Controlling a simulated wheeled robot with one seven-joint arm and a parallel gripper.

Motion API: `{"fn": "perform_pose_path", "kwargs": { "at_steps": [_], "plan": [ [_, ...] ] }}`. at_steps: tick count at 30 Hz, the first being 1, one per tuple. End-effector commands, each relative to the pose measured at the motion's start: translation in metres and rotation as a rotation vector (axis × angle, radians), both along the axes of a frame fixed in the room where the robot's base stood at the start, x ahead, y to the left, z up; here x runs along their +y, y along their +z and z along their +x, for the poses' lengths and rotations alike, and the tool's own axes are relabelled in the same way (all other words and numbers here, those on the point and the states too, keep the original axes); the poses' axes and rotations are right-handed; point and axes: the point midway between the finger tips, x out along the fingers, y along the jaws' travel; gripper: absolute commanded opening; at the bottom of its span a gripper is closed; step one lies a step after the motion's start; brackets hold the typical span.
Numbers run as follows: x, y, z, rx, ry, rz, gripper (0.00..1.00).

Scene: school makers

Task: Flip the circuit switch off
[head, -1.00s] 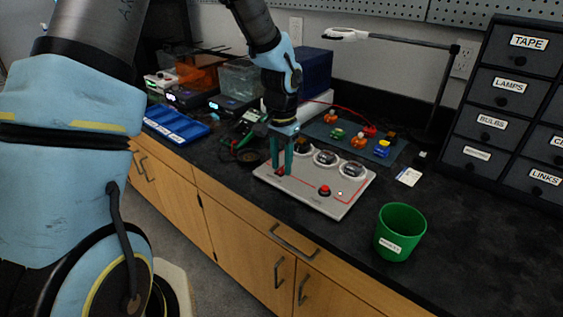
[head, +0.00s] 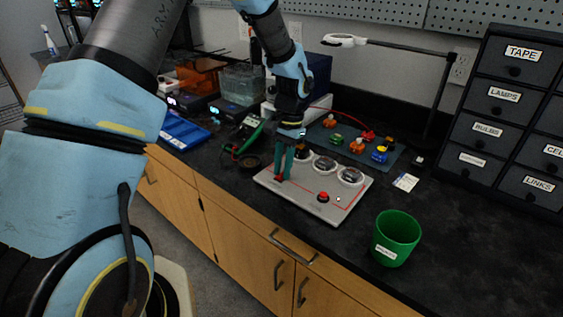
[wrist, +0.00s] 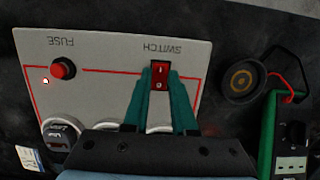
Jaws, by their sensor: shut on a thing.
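The circuit switch (wrist: 160,73) is a small red rocker in a black frame, under the upside-down SWITCH label in the wrist view. It is at the left end of the grey circuit board (head: 308,206) in the head view, where it shows as a small red patch (head: 279,178). My gripper (wrist: 160,82) points down with its green fingers on either side of the switch, shut on it. In the head view my gripper (head: 284,176) stands over the board's left end. I cannot tell which way the rocker is tipped.
The board also has a red fuse button (wrist: 62,68) and round clear-covered parts (head: 351,175). A green cup (head: 396,238) stands at right, a multimeter (head: 249,133) behind left, and a mat with small coloured parts (head: 357,145) behind. The counter's right side is mostly clear.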

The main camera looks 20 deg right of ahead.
Motion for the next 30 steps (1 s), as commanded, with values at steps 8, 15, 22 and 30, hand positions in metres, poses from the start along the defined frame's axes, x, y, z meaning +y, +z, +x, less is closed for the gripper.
{"fn": "perform_pose_path", "kwargs": {
  "at_steps": [8, 15, 22, 30],
  "plan": [
    [-0.0024, 0.0003, 0.0014, 0.034, 0.000, 0.063, 0.00],
    [-0.0024, 0.0002, 0.0016, 0.033, 0.000, 0.062, 0.28],
    [-0.0023, 0.0000, 0.0014, 0.033, 0.000, 0.062, 0.54],
    [-0.0024, 0.0009, 0.0015, 0.033, 0.001, 0.062, 0.55]
  ]
}}
